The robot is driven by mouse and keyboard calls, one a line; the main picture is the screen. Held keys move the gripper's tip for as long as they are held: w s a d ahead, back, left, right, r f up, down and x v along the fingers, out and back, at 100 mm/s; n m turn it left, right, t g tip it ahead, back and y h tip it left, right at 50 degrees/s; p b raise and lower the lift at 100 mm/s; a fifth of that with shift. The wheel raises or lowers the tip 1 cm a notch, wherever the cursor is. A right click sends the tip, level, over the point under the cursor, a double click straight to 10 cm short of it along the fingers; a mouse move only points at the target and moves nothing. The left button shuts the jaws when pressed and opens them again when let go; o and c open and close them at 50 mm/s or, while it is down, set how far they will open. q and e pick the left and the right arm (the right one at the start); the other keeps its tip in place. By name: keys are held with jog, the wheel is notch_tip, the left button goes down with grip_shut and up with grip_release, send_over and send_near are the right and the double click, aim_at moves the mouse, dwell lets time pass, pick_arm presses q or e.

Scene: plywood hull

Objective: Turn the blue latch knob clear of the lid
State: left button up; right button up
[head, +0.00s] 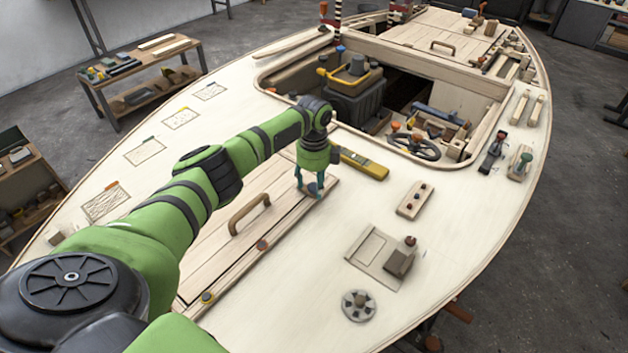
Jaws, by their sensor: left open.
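The wooden lid (205,250) with a brown bar handle (250,213) lies in the near deck. Small round latch knobs sit along the strip on its right edge: one with a yellowish rim (207,297) and an orange-red one (262,245). My left gripper (311,190) points down at the far end of this strip, its teal fingers open and low over the deck. A small bluish knob seems to be between or just behind the fingertips. The fingers partly hide it, so I cannot tell its turn or whether they touch it. My right gripper is not in view.
A yellow level (360,163) lies just right of my left gripper, before the open cockpit with a steering wheel (415,146). A block with several pegs (415,199), a bracket plate (385,252) and a round disc (358,305) are on the right deck.

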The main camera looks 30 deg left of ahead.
pick_arm(q)
jog(key=c, duration=0.9)
grip_shut()
jog(key=n+p, duration=0.2)
jog(key=n, duration=0.2)
jog(key=shift+d+r, duration=0.1)
jog(key=shift+r, duration=0.05)
jog(key=n+p, duration=0.2)
jog(key=n, duration=0.3)
jog(key=shift+n+p, duration=0.35)
jog(key=shift+n, duration=0.05)
jog(key=n+p, duration=0.1)
jog(key=n, duration=0.4)
jog(key=shift+p, duration=0.35)
jog(key=n+p, duration=0.1)
jog(key=n, duration=0.4)
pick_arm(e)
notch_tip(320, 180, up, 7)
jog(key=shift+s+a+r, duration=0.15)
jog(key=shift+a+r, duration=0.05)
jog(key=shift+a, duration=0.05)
